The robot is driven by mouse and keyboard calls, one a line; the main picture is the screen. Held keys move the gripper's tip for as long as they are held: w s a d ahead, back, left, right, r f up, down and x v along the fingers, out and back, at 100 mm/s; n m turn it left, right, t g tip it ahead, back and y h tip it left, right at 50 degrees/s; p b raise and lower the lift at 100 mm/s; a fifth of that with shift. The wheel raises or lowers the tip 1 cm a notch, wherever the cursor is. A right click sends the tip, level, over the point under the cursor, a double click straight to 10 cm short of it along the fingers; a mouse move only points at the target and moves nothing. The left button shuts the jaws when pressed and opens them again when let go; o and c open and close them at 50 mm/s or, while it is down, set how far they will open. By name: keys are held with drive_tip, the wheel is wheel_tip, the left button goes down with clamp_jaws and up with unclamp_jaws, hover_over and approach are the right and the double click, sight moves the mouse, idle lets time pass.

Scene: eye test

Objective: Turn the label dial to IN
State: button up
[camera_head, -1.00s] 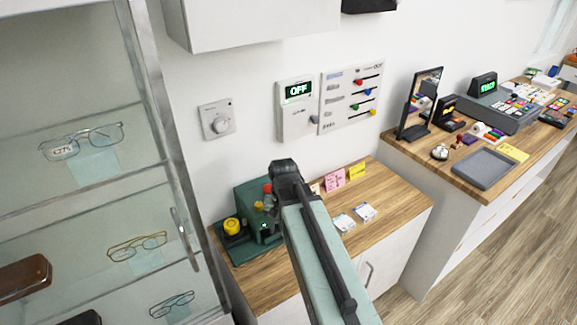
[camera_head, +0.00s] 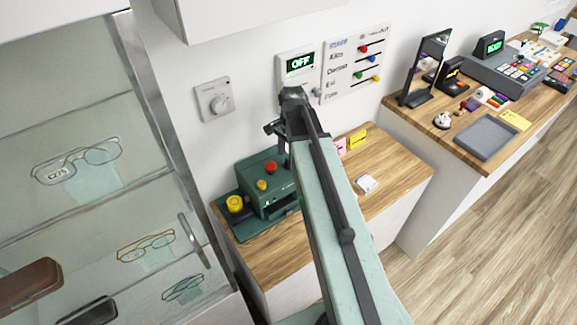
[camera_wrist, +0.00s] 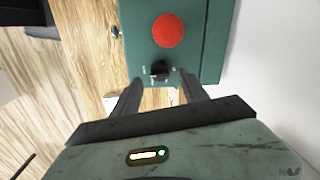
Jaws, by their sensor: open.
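The green machine (camera_head: 285,206) stands on the wooden counter, with a red button (camera_head: 271,167), a small yellow button (camera_head: 262,185) and a yellow knob (camera_head: 235,203). The wrist view shows the machine (camera_wrist: 205,45), its red button (camera_wrist: 168,30) and a small black dial-like part (camera_wrist: 160,72). Its markings are too small to read, and I cannot tell if it is the label dial. My gripper (camera_head: 272,129) is above the machine. In the wrist view its open fingers (camera_wrist: 160,80) appear either side of the black part, apparently apart from it.
A round wall dial (camera_head: 218,104) is left of a box reading OFF (camera_head: 299,63). A slider panel (camera_head: 355,62) hangs to its right. A glass cabinet (camera_head: 90,120) with spectacles stands at left.

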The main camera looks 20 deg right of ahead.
sight(288, 163)
wheel_tip(288, 163, down, 4)
drive_tip(key=shift+r+b, duration=0.2)
drive_tip(key=shift+b, duration=0.9)
drive_tip(key=shift+r, duration=0.1)
